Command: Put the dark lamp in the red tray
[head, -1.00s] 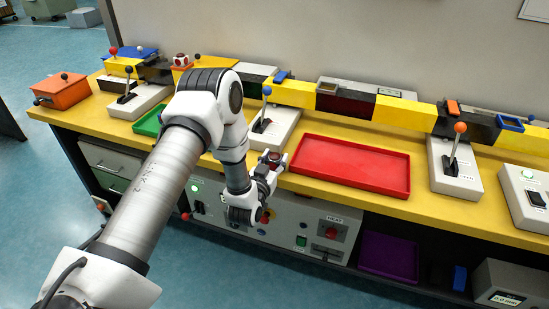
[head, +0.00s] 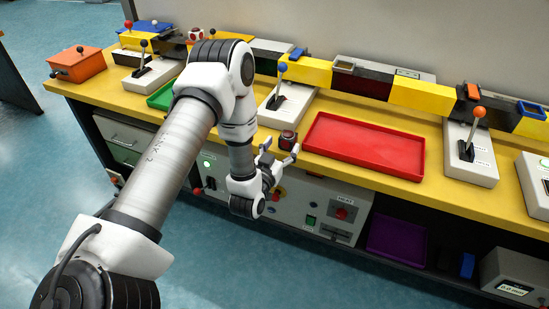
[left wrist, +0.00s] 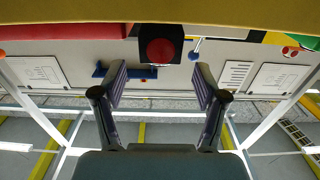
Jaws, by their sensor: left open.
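The dark lamp (head: 287,139) is a small black box with a dull red dome. It stands on the yellow bench near its front edge, just left of the red tray (head: 365,147). In the left wrist view the lamp (left wrist: 160,46) shows beyond the fingers, at the middle top. The red tray is shallow and looks empty. My left gripper (head: 281,153) is open, its fingertips at the bench's front edge on the near side of the lamp. In the left wrist view the gripper (left wrist: 159,76) has nothing between its fingers. My right gripper is not in view.
A blue-knobbed lever box (head: 286,104) stands behind the lamp. An orange-knobbed lever box (head: 471,153) is right of the tray. A green tray (head: 163,96) lies to the left, partly hidden by my arm. A yellow and black beam runs along the back.

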